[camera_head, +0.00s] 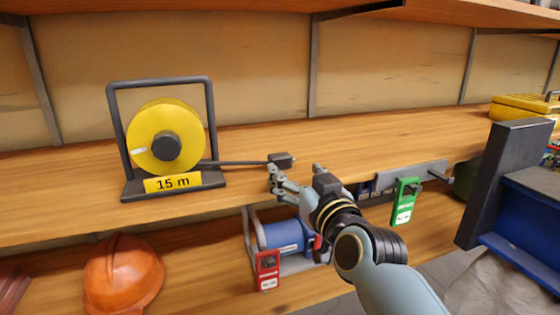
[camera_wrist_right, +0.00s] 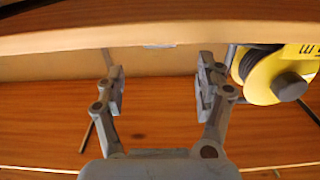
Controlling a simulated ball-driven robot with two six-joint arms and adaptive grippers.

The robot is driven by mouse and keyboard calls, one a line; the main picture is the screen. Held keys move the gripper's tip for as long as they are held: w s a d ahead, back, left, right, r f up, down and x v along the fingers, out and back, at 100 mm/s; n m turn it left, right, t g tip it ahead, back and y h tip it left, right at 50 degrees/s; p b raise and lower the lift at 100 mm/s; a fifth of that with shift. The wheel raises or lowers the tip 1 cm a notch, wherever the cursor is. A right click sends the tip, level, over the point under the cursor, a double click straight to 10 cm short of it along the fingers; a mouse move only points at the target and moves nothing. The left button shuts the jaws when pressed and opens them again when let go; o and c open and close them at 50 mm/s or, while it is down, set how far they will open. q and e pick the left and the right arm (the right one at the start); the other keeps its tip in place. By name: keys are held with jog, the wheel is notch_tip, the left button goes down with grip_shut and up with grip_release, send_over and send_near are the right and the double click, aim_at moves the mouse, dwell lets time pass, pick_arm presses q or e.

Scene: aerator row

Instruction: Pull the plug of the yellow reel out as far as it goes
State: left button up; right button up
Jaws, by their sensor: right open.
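The yellow reel (camera_head: 187,128) stands upright in a dark frame on the shelf, left of centre, with a "15 m" label. A dark cord runs right from it to a small black plug (camera_head: 281,158), which lies close to the shelf's front. My right gripper (camera_head: 295,169) is open and empty, just in front of and to the right of the plug. Its left finger appears close to the plug; I cannot tell whether they touch. In the right wrist view the open fingers (camera_wrist_right: 162,75) have nothing visible between them, and the reel (camera_wrist_right: 262,78) shows at right. My left gripper is out of view.
Below hang a blue device (camera_head: 283,237) with a red tag (camera_head: 267,270) and a green tag (camera_head: 404,200) by the shelf edge. An orange helmet (camera_head: 122,272) sits lower left. A blue and black bin (camera_head: 520,210) stands right. The shelf behind the gripper is clear.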

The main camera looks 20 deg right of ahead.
aim_at(282, 159)
jog(key=w, duration=0.5)
jog(key=w+b, duration=0.1)
jog(key=w, duration=0.3)
jog(key=shift+w+a, duration=0.2)
jog(key=shift+w, duration=0.2)
jog(key=shift+c, duration=0.2)
jog(key=shift+f, duration=0.1)
grip_shut()
